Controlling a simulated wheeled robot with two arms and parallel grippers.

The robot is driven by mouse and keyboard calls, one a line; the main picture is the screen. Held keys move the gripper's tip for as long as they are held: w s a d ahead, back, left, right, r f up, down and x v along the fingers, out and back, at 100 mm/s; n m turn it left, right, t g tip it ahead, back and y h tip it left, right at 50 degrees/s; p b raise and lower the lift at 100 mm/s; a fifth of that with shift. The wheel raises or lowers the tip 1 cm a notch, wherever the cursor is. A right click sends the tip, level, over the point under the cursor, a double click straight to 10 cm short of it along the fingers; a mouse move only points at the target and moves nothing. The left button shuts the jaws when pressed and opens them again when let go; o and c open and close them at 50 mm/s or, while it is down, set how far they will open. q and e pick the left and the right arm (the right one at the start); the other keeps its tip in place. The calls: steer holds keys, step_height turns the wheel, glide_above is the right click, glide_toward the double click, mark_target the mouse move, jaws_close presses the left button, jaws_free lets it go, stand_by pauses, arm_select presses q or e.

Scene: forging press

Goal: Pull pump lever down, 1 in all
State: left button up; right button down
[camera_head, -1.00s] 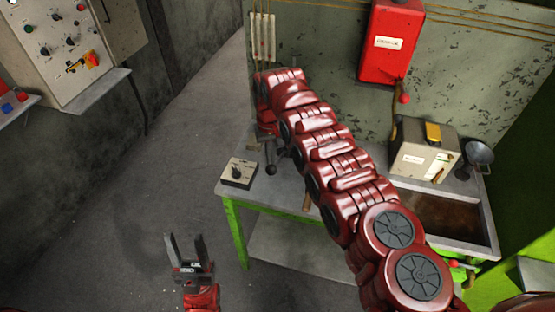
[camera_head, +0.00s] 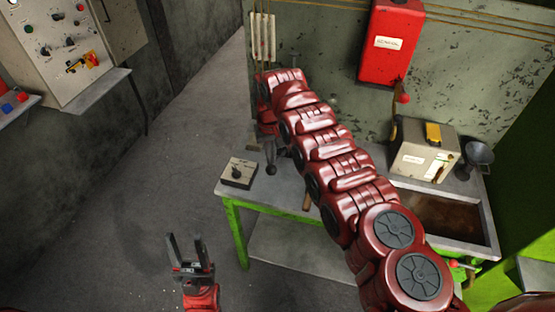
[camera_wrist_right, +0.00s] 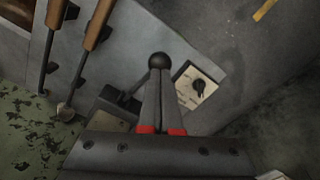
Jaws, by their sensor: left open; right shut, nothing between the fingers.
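A dark lever with a round black ball knob (camera_wrist_right: 159,60) rises from a dark block on the bench in the right wrist view. I take it for the pump lever. In the head view a dark ball (camera_head: 271,171) shows at the bench's left part, close under my right wrist. My right gripper (camera_wrist_right: 159,82) has its fingers together and holds nothing. In the right wrist view its tips overlap the lever just below the knob; whether they touch it I cannot tell. My left gripper (camera_head: 190,252) is open and empty over the floor, left of the bench.
A small box with a dial (camera_head: 238,173) sits on the bench corner; it shows in the right wrist view too (camera_wrist_right: 198,87). Wooden-handled tools (camera_wrist_right: 97,26) lie beside the lever. A red wall box (camera_head: 390,40) and a beige box (camera_head: 424,150) stand right of my arm.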

mark_target(270, 170)
steer(key=shift+s+f+p, duration=0.2)
steer(key=shift+f, duration=0.45)
steer(key=shift+s+f+p, duration=0.15)
steer(key=shift+f+p, duration=0.05)
steer(key=shift+f, duration=0.45)
steer(key=shift+s+a+f, duration=0.1)
steer(key=shift+s+f, duration=0.05)
steer(key=shift+f, duration=0.6)
steer(key=shift+s+a+f, duration=0.1)
steer(key=shift+f, duration=0.65)
steer(key=shift+s+f, duration=0.25)
steer(key=shift+f, duration=1)
steer(key=shift+b, duration=0.3)
